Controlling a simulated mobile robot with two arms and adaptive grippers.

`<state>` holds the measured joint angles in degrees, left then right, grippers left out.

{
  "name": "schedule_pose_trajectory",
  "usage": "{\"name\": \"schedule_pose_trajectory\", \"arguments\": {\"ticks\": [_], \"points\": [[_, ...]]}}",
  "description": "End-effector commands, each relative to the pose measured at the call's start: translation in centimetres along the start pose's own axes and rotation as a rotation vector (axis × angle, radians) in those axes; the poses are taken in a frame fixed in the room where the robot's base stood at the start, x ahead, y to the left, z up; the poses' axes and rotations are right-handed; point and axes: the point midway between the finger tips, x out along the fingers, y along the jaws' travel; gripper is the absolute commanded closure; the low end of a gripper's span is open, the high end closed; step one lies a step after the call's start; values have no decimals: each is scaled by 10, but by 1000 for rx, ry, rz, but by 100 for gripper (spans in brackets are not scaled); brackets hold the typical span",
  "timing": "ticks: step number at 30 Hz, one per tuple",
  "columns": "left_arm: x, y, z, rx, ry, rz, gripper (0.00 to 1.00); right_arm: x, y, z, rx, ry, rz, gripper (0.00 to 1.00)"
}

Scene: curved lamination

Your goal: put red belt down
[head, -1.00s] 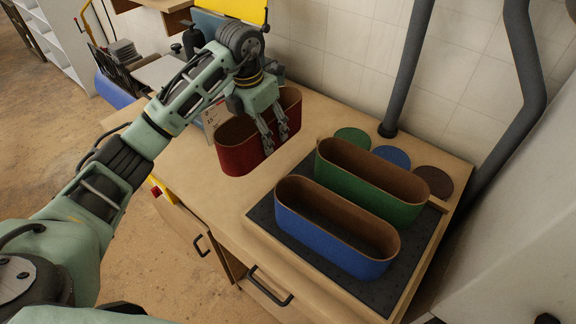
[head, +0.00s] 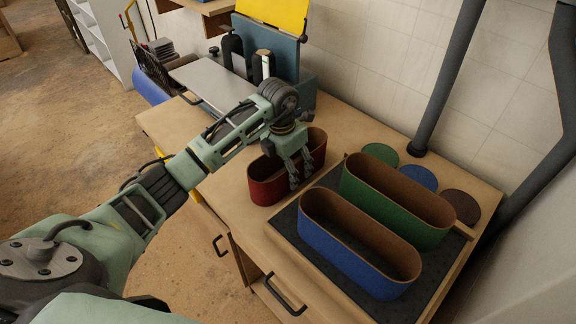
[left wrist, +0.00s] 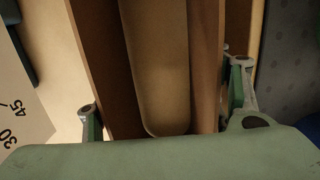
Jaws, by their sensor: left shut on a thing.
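The red belt (head: 268,188), an oval band with a brown inside, stands upright at the bench, left of the green belt and behind the mat's left corner. Its lower edge is at or very near the bench top; I cannot tell if it touches. My left gripper (head: 300,172) is shut on it. In the left wrist view the fingers of this gripper (left wrist: 165,100) lie outside the two long walls of the red belt (left wrist: 102,70). The green belt (head: 372,195) and blue belt (head: 350,258) stand side by side on a dark mat. My right gripper is out of view.
The dark mat (head: 287,232) fills the bench's near right part. Green (head: 381,153), blue (head: 419,177) and brown (head: 461,206) discs lie behind the green belt. A machine with a yellow panel (head: 275,14) stands at the back left. Grey pipes (head: 450,80) rise at the right.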

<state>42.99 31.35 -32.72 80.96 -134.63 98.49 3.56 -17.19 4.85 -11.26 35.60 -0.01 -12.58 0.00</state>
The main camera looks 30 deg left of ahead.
Motion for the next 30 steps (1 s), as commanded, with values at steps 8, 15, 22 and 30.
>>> {"name": "schedule_pose_trajectory", "arguments": {"ticks": [8, 15, 22, 30], "points": [[3, 0, 0, 0, 1, 0, 24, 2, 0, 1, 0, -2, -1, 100], [2, 0, 0, 0, 1, 0, 15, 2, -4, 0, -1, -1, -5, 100], [0, 0, 0, 0, 0, 0, 15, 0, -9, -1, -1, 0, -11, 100], [-39, 1, 1, 1, -5, 4, 15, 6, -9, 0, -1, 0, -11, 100]]}}
